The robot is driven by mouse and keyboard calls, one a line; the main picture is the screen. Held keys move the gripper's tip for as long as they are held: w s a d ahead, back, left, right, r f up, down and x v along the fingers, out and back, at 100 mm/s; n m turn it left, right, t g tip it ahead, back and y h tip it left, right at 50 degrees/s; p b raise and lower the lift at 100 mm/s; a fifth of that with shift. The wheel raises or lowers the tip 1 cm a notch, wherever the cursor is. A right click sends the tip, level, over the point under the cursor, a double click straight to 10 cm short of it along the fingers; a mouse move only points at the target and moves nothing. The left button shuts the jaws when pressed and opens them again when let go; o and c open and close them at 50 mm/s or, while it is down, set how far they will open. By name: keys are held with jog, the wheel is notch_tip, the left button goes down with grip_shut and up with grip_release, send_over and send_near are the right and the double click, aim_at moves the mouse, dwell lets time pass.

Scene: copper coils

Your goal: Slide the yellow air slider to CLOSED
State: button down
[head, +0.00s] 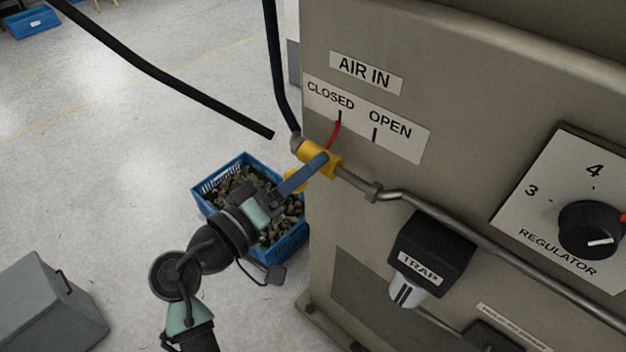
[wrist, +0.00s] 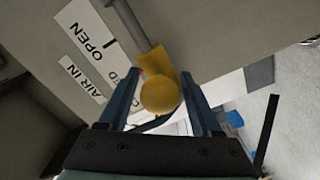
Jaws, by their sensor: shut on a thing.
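The yellow air slider (head: 331,154) sits on the grey pipe along the machine's front panel. Its red pointer (head: 334,134) reaches up to the label plate (head: 408,143), with its tip at or very near the tick under CLOSED and clear of the OPEN tick. My gripper (head: 318,163) reaches it from the lower left, its blue fingers shut on the slider. In the wrist view, the round yellow knob of the slider (wrist: 160,95) lies between the two fingers (wrist: 160,82). The fingers hide part of the slider.
Black hoses (head: 279,70) hang left of the slider. A blue crate of dark parts (head: 293,246) stands on the floor behind my arm. The trap (head: 432,250) and regulator knob (head: 590,229) are to the right. A grey box (head: 45,305) sits lower left.

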jog(key=shift+w+a+r, duration=0.1)
jog(key=shift+a+r, duration=0.05)
jog(key=shift+a, duration=0.05)
jog(key=shift+c, duration=2)
grip_release()
jog(key=shift+w, duration=0.1)
jog(key=b+v, duration=0.3)
jog(key=v, duration=1)
jog(key=shift+b, duration=0.3)
